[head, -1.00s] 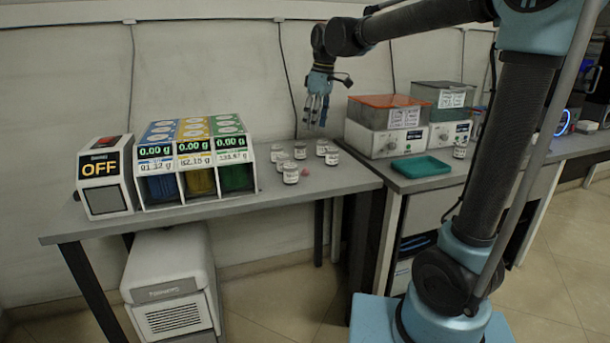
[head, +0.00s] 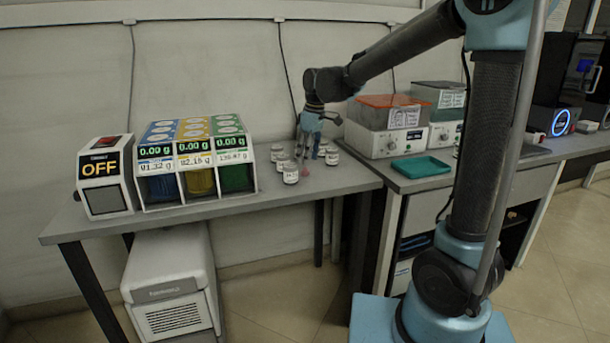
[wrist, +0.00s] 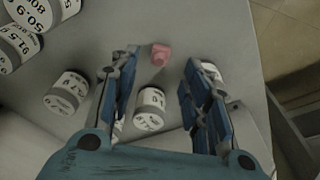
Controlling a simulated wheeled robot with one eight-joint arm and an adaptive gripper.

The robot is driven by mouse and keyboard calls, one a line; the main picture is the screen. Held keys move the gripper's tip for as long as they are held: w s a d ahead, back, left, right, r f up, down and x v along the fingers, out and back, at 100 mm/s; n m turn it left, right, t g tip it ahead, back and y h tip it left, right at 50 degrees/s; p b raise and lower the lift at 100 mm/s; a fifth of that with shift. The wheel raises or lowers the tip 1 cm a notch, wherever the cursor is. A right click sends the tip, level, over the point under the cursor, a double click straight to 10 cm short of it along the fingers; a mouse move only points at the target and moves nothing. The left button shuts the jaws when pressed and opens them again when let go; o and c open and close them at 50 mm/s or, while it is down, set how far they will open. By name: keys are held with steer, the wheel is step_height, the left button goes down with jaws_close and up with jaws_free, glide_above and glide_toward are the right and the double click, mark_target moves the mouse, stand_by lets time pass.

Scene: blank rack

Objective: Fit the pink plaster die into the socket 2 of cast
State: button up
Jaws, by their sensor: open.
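The pink plaster die (wrist: 160,54) lies on the grey table; in the head view it is a small pink spot (head: 305,171) near the front right of the table. My gripper (head: 308,158) hangs over the table among the jars, fingers pointing down. In the wrist view my gripper (wrist: 158,78) is open, and the die shows between and just beyond its two fingertips, not held. A white labelled jar (wrist: 149,108) stands between the fingers, closer to the palm. I cannot make out the cast or its socket 2 in either view.
Several white labelled jars (head: 291,173) crowd around the gripper and die. The grey table (head: 340,180) has its edge close to the die. Dispensers with coloured bins (head: 197,160) stand left, a teal tray (head: 421,166) and boxed devices (head: 387,140) right.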

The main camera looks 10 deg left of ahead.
mark_target(306, 168)
steer(key=shift+w+a+f, duration=0.1)
steer(key=shift+a+f, duration=0.05)
steer(key=shift+f, duration=1.15)
steer(key=shift+a+f, duration=0.15)
steer(key=shift+f, duration=1.15)
steer(key=c, duration=0.9)
